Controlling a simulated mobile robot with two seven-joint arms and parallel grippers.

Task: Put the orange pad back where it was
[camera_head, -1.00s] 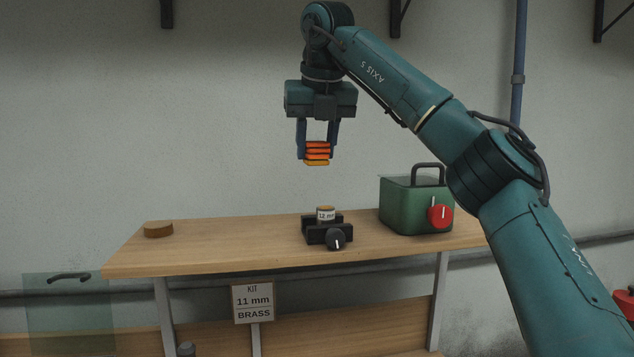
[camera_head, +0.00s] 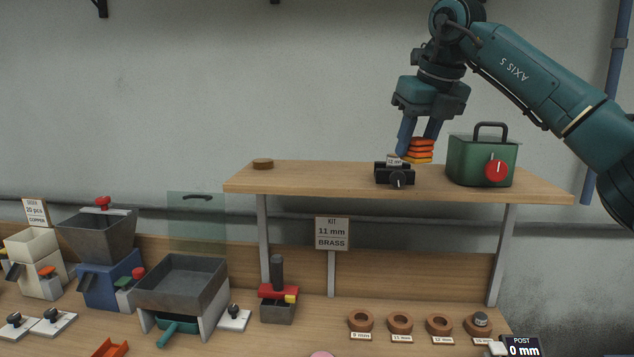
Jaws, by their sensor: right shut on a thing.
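My right gripper (camera_head: 416,149) hangs over the upper shelf (camera_head: 305,181), its fingers pointing down and slightly tilted. It is shut on an orange layered pad (camera_head: 422,143) with a yellow-orange bottom layer. The pad is just behind and to the right of the small black holder (camera_head: 383,174) in the picture. The holder carries a labelled piece (camera_head: 393,159), partly overlapped by the gripper's end. I cannot tell whether the pad touches the holder or the shelf. My left gripper is out of view.
A green box (camera_head: 465,163) with a red knob stands right of the gripper. A round wooden disc (camera_head: 263,164) lies at the shelf's left. Below are hoppers (camera_head: 96,232), a grey tray (camera_head: 182,279), a red-handled tool (camera_head: 279,292) and several brown rings (camera_head: 400,323). The shelf's middle-left is clear.

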